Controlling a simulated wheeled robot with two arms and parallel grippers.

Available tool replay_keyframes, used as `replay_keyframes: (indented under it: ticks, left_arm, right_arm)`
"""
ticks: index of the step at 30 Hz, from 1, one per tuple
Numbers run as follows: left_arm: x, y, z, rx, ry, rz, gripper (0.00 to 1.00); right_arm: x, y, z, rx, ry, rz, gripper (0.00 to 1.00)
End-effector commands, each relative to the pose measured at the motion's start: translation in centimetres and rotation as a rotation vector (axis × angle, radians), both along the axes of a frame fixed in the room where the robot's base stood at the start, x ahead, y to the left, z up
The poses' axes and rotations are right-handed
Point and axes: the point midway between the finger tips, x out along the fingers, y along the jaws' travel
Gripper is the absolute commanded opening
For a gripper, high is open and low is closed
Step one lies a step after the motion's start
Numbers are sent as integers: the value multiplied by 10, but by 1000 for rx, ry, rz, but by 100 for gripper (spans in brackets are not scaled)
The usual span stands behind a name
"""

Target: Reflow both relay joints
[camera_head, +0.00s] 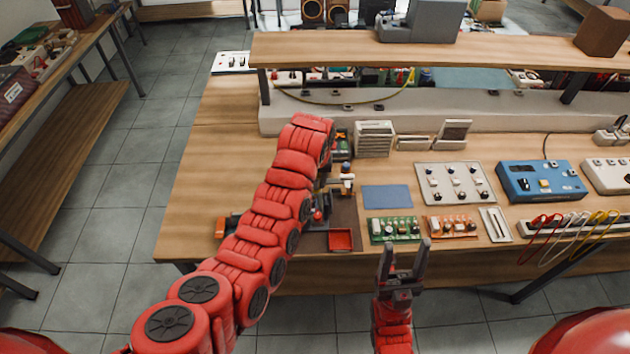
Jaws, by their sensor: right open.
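A green circuit board (395,229) with several small parts lies near the table's front edge. An orange board (451,227) lies to its right. The relays and their joints are too small to make out. My right gripper (404,247) is open and empty at the front edge, just in front of the green board, fingers pointing to the back. My left arm reaches over the table from the left. Its far end is by a cluster of small tools (346,180), and I cannot clearly make out its fingers there. The arm hides part of the dark mat (343,212).
A red tray (341,239) sits on the dark mat. A blue pad (387,197), a panel with knobs (455,183) and a blue instrument (543,181) stand behind the boards. Coloured leads (575,222) hang at the right front edge. A raised shelf (500,52) spans the back.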

Motion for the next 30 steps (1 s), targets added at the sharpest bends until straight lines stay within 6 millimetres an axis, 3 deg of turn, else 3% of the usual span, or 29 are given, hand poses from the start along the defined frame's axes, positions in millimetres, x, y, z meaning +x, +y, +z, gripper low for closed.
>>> replay_keyframes:
  ticks: [30]
  left_arm:
    - [0, 0, -5, 0, 0, 0, 0]
  right_arm:
    - [0, 0, -8, 0, 0, 0, 60]
